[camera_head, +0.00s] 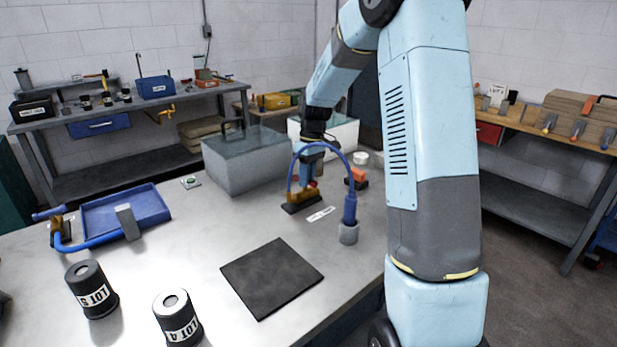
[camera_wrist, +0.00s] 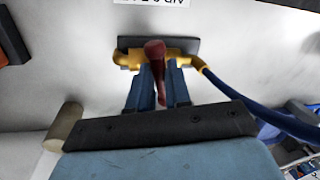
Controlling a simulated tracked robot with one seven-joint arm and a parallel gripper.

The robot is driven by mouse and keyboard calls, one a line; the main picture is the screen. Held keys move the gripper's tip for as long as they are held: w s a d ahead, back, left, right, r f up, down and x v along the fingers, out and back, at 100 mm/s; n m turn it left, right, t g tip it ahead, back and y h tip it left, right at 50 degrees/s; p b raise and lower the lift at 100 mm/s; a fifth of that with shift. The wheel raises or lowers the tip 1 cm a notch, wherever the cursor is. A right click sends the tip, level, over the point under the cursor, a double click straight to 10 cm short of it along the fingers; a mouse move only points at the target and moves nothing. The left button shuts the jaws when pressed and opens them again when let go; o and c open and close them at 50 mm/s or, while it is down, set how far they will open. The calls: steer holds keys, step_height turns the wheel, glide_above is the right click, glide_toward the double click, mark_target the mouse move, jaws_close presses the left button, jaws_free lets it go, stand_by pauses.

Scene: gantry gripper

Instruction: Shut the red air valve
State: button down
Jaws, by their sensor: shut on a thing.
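The red air valve handle (camera_wrist: 155,52) sits between the two blue fingers of my gripper (camera_wrist: 158,88) in the wrist view. The fingers are shut on it. The handle runs up and down in that picture, across the brass valve body (camera_wrist: 190,59), which lies left to right. The body is on a dark base plate (camera_wrist: 186,45). In the head view my gripper (camera_head: 312,170) points down at the brass valve (camera_head: 297,196) on the bench. Only a little red of the handle shows there, and its angle cannot be told from that view.
A printed label (camera_head: 321,214) lies in front. A translucent box (camera_head: 245,165) stands behind left, an orange-black block (camera_head: 357,178) close right. A black mat (camera_head: 271,277) lies nearer.

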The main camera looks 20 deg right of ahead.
steer(key=shift+m+t, duration=0.3)
steer(key=shift+m, duration=1.1)
steer(key=c, duration=1.1)
jaws_free()
step_height(320, 180, up, 13)
steer(key=w+d, duration=0.1)
steer(key=d, duration=0.1)
steer(key=shift+d+r, duration=0.15)
steer(key=shift+d, duration=0.1)
steer(key=shift+s, duration=0.1)
